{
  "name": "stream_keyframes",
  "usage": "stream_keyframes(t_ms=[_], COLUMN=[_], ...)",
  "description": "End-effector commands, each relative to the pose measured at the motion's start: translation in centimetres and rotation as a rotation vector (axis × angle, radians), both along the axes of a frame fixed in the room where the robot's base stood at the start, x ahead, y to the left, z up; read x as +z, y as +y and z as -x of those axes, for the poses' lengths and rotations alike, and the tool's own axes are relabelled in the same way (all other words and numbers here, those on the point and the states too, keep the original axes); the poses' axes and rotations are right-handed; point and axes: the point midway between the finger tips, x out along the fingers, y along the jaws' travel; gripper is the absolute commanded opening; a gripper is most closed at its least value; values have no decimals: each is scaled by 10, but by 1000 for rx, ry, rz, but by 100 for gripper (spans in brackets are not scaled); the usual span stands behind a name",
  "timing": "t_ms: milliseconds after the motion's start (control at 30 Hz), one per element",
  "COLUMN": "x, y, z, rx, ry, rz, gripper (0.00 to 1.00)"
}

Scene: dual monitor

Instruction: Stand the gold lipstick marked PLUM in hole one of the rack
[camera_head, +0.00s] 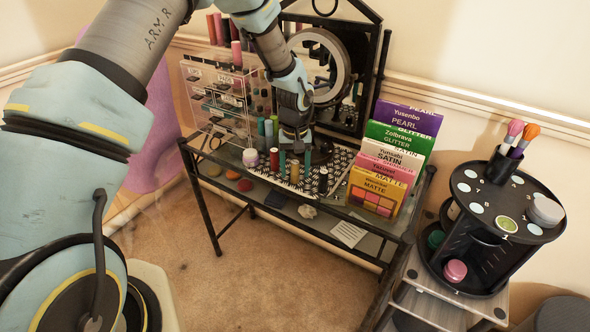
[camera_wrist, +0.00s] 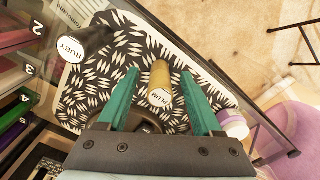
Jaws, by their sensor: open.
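The gold lipstick (camera_wrist: 160,82) stands on a black-and-white patterned mat (camera_wrist: 150,40), its white end marked PLUM facing the wrist camera. In the head view the gold lipstick (camera_head: 294,172) is narrow and partly crowded by the fingers. My gripper (camera_wrist: 158,74) is open, with one teal finger on each side of the lipstick and a gap to both. In the head view my gripper (camera_head: 295,162) points down over the mat.
A red tube (camera_head: 274,160) is close to my gripper. Upright palettes (camera_head: 400,140) and a round black carousel (camera_head: 470,190) stand right; clear drawers (camera_head: 215,100) stand left.

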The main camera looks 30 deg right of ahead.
Motion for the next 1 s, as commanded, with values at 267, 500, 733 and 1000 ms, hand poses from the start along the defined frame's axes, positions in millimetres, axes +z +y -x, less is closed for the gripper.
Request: stream_keyframes(t_ms=[267, 500, 733, 1000], x=[0, 0, 0, 0], y=[0, 0, 0, 0], z=[0, 0, 0, 0], rx=[0, 0, 0, 0], ry=[0, 0, 0, 0], rz=[0, 0, 0, 0], gripper=[56, 28, 3, 0])
